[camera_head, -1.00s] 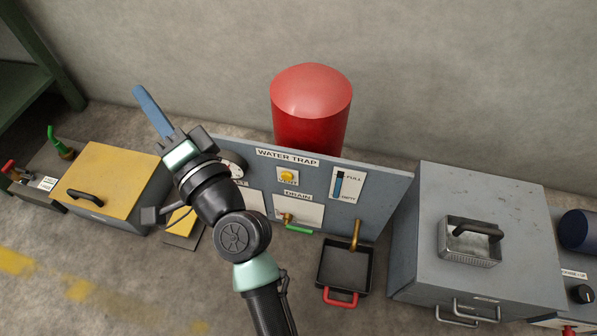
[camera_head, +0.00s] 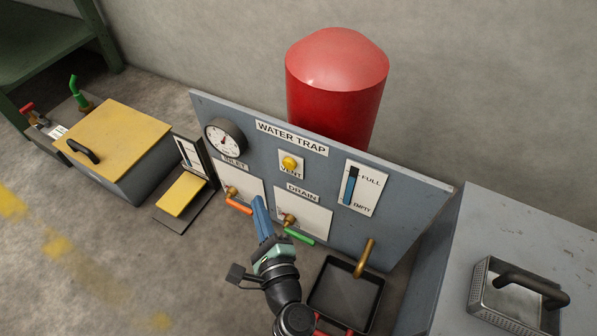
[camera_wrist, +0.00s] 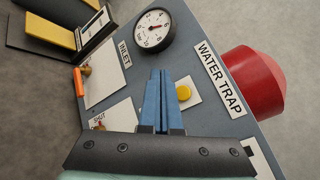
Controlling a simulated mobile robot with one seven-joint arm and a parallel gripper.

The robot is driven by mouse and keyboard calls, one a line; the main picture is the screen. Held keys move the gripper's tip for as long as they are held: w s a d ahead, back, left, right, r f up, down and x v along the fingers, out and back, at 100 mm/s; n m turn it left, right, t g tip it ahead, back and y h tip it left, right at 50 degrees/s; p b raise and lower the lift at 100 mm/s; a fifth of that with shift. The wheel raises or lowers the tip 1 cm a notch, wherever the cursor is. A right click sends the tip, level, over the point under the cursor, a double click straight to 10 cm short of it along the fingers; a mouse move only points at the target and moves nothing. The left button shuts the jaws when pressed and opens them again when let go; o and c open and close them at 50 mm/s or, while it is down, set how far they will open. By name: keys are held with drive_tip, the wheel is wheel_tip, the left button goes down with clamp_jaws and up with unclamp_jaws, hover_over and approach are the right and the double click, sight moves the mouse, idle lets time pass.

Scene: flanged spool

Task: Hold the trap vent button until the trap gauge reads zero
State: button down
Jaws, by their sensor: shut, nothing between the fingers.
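The grey WATER TRAP panel (camera_head: 410,195) stands tilted in front of me. The yellow vent button (camera_head: 290,163) sits on a white plate labelled VENT. It also shows in the wrist view (camera_wrist: 183,93), just right of the fingers. The round trap gauge (camera_head: 225,138) is at the panel's upper left; its dial shows in the wrist view (camera_wrist: 153,29), but I cannot read the value surely. My gripper (camera_head: 256,200), with blue fingers closed together and empty, is in front of the panel, below and left of the button. In the wrist view the fingertips (camera_wrist: 159,72) appear apart from the button.
The orange inlet lever (camera_head: 238,206) and green drain lever (camera_head: 299,236) flank my fingers. A level strip (camera_head: 353,186) reads FULL to EMPTY. A brass spout (camera_head: 366,257) hangs over a black tray (camera_head: 375,297). A red tank (camera_head: 335,95) stands behind the panel.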

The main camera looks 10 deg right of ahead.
sight(284, 165)
drive_tip(key=shift+s+d+f, duration=0.2)
drive_tip(key=shift+d+f, duration=0.05)
drive_tip(key=shift+f, duration=0.35)
drive_tip(key=w+d+p, duration=0.1)
drive_tip(key=w+d, duration=0.4)
drive_tip(key=w, duration=0.2)
drive_tip(key=shift+w, duration=0.15)
idle(2.0)
drive_tip(key=shift+w+d, duration=0.3)
drive_tip(key=shift+w+d+b, duration=0.3)
drive_tip(key=shift+w+d, duration=0.05)
drive_tip(key=shift+w, duration=0.05)
idle(2.4)
